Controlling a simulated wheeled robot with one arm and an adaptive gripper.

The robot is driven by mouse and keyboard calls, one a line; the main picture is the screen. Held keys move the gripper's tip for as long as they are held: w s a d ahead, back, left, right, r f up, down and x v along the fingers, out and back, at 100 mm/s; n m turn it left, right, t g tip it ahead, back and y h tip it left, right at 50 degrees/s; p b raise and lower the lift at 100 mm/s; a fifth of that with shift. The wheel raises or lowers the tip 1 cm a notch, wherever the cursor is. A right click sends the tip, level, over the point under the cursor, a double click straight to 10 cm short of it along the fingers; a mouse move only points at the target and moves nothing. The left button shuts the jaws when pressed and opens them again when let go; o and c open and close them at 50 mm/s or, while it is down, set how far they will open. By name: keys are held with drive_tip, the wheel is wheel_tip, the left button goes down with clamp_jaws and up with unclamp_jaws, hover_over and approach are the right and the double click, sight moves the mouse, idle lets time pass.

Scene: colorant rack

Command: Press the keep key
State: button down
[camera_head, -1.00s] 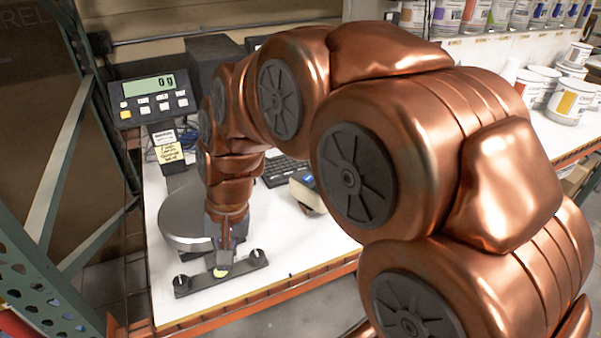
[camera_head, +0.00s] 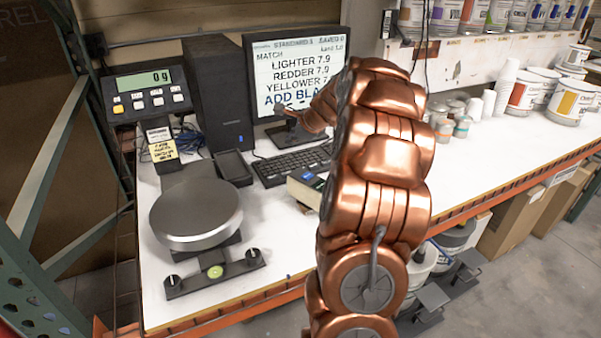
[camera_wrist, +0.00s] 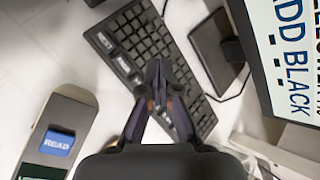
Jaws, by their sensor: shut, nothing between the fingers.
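The black keyboard (camera_head: 290,165) lies on the white bench in front of the monitor, and it also shows in the wrist view (camera_wrist: 150,35). At one end it has a few larger keys with white lettering (camera_wrist: 121,62), too small to read surely; I cannot tell which one is the keep key. My gripper (camera_wrist: 160,76) is shut and empty, its fingertips together over the keyboard in the wrist view, beside the lettered keys. Its height above the keys is unclear. In the head view my gripper (camera_head: 283,109) shows small before the monitor's lower part.
The monitor (camera_head: 295,70) reads "LIGHTER 7.9, REDDER 7.9, YELLOWER 7.9" and "ADD BLA…". A handheld device with a blue READ button (camera_wrist: 58,143) lies near the keyboard. The round scale plate (camera_head: 196,215) is bare; its display (camera_head: 145,82) reads 0 g. Paper cups (camera_head: 505,85) and cans stand right.

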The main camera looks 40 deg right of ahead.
drive_tip(key=d, duration=0.1)
drive_tip(key=d+m, duration=0.1)
drive_tip(key=d, duration=0.1)
drive_tip(key=shift+s+d+f+h, duration=0.15)
drive_tip(key=shift+s+d+h, duration=0.05)
drive_tip(key=shift+d+h, duration=0.1)
drive_tip(key=shift+f, duration=0.15)
wheel_tip(320, 180, down, 7)
drive_tip(key=b, duration=0.7)
drive_tip(key=shift+r, duration=0.2)
drive_tip(key=shift+f, duration=1.05)
drive_tip(key=shift+f, duration=0.1)
drive_tip(key=shift+f, duration=0.3)
